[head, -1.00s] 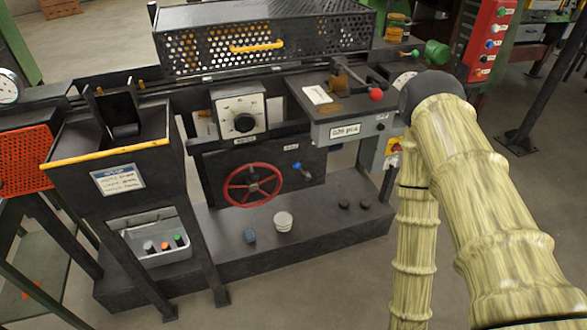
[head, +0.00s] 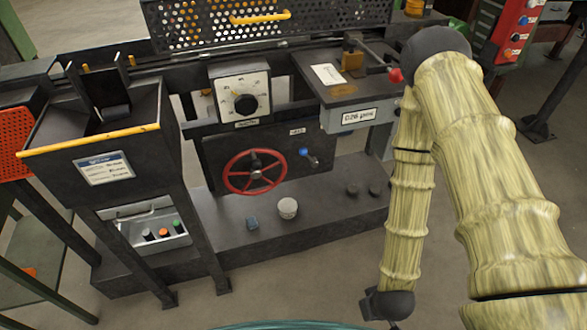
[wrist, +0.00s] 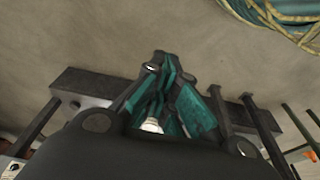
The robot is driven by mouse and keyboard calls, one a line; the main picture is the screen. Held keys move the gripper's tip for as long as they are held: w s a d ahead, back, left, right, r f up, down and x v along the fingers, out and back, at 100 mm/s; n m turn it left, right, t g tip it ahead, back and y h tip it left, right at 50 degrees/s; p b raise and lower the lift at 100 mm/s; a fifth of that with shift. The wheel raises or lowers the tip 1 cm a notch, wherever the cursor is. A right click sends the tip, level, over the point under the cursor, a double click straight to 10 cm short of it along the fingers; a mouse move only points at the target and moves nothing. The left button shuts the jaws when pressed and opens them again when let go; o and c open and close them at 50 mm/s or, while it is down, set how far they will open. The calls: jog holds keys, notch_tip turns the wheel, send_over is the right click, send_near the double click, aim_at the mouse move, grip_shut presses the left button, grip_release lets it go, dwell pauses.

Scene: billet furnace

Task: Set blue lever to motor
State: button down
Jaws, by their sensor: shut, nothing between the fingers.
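The blue lever (head: 305,153) is a short handle with a blue knob on the dark front panel, right of the red handwheel (head: 254,172). Its knob points up and left, and a small label plate (head: 298,131) sits above it. The label is too small to read, so I cannot tell which position is motor. My gripper (wrist: 165,68) shows in the wrist view with teal fingers shut and empty. It is outside the head view and appears well away from the lever, which does not show in the wrist view.
A dial box (head: 240,95) is above the wheel. A grey box (head: 345,120) juts out above right of the lever.

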aim_at(309, 158)
jog(key=w+a+n+t+y+b, duration=0.1)
jog(key=w+a+n+t+b, duration=0.4)
jog(key=w, duration=0.6)
jog(key=w+a+n+t+y+b, duration=0.1)
jog(key=w+a+n+t+b, duration=0.4)
jog(key=w, duration=0.6)
jog(key=w+a+r+n+t+y+b, duration=0.1)
jog(key=w+a+r+n+t+b, duration=0.1)
jog(key=w+a+r+n+b, duration=0.2)
jog(key=w+a+r+n+t+y+b, duration=0.1)
jog(key=w+a+r+n+t+b, duration=0.2)
jog(key=w+r+n+b, duration=0.4)
notch_tip(309, 158, up, 2)
jog(key=shift+w+a+r+n+b, duration=0.1)
jog(key=shift+w+a+n+b, duration=0.25)
jog(key=shift+w+a+n, duration=0.55)
jog(key=shift+s, duration=0.1)
jog(key=b+x, duration=0.2)
jog(key=x, duration=0.7)
jog(key=shift+w, duration=0.45)
jog(key=shift+r, duration=0.1)
jog(key=shift+d+r, duration=0.1)
